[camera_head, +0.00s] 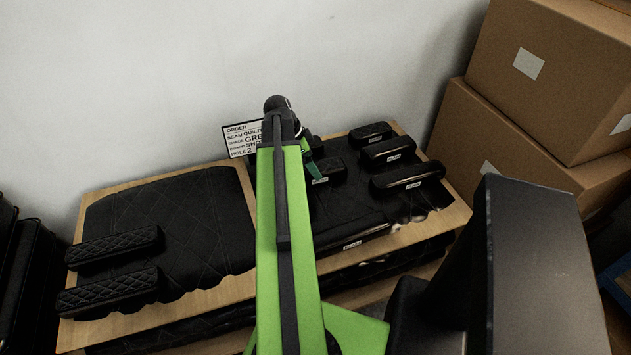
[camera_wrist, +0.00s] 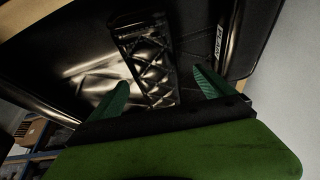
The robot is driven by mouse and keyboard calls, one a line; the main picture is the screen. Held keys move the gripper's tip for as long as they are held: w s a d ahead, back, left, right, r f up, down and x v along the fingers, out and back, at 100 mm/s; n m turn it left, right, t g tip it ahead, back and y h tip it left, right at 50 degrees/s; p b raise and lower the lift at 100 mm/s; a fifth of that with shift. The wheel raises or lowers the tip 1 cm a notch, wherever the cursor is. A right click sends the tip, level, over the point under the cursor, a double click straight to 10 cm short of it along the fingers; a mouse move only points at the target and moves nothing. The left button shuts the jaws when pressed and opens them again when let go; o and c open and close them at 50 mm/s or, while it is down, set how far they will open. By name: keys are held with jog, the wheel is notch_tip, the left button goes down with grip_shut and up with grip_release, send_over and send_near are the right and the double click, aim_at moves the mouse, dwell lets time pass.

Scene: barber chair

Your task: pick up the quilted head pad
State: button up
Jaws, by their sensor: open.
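A small black pad with quilted diamond stitching, the quilted head pad (camera_wrist: 152,62), shows in the wrist view between and beyond my two green fingers. In the head view, what looks like the same pad (camera_head: 331,169) lies on the right-hand black panel, partly hidden by my arm, with a small white label at its front. My gripper (camera_wrist: 163,82) is open, one finger on each side of the pad's near end in the wrist view. I cannot tell whether either finger touches it. In the head view, my gripper (camera_head: 312,163) is beside the pad, mostly hidden behind my arm.
Labelled black pads lie to the right: a small one (camera_head: 371,132), a middle one (camera_head: 388,149) and a long one (camera_head: 408,175). Two long quilted pads (camera_head: 112,247) lie on the left panel (camera_head: 198,220). An order card (camera_head: 243,138) stands behind. Cardboard boxes (camera_head: 545,75) are stacked right.

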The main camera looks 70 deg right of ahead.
jog(key=b+x, duration=0.4)
jog(key=x, duration=0.1)
jog(key=shift+s+a+f+b, duration=0.1)
jog(key=shift+a+f+b, duration=0.1)
jog(key=shift+a+b, duration=0.1)
jog(key=shift+r, duration=0.2)
jog(key=shift+c, duration=0.4)
jog(key=c, duration=1.7)
